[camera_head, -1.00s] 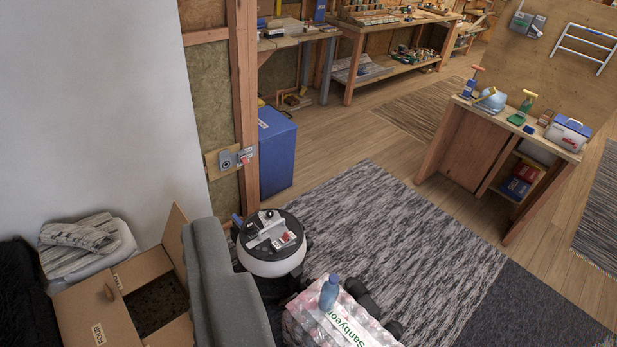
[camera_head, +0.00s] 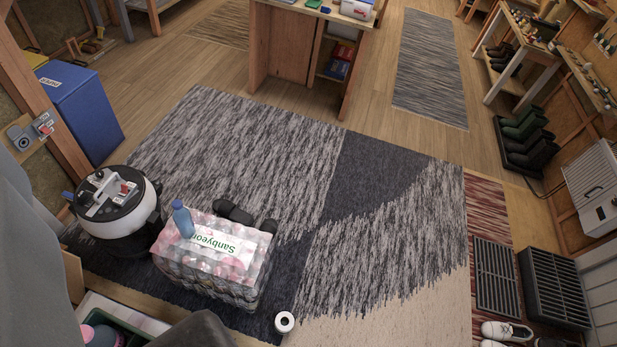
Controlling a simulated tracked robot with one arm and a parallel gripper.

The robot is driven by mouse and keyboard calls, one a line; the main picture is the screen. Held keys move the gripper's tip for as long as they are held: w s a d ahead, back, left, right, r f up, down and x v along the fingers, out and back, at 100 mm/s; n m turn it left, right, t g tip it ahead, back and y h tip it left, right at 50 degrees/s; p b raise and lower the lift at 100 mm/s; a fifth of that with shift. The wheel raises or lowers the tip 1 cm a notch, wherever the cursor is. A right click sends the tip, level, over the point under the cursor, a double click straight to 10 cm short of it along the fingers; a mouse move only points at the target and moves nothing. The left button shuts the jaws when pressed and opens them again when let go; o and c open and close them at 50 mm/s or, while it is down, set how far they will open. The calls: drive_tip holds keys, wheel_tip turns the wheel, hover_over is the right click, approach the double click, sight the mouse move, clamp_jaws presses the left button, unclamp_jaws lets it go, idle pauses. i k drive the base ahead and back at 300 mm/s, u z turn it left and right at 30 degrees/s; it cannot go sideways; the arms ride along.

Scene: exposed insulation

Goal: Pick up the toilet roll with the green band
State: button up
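A small white roll (camera_head: 285,322) with a dark round core stands on the floor at the bottom middle, just in front of the wrapped pack. No green band can be made out on it at this size. The wrapped pack (camera_head: 222,279) is clear plastic with pinkish contents and a white label with green lettering, "Sanbyeon". A blue bottle (camera_head: 183,221) stands upright on the pack's left end. My gripper is not in view, so its distance to the roll and its state do not show.
A round white and black machine (camera_head: 117,213) stands left of the pack. Dark shoes (camera_head: 248,216) lie behind the pack. A grey rounded shape (camera_head: 195,331) fills the bottom left. A black slatted crate (camera_head: 553,287) and white sneakers (camera_head: 505,331) are at right.

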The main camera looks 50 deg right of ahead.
sight(284, 322)
drive_tip(key=z, duration=0.7)
drive_tip(key=k, duration=1.2)
drive_tip(key=z, duration=0.2)
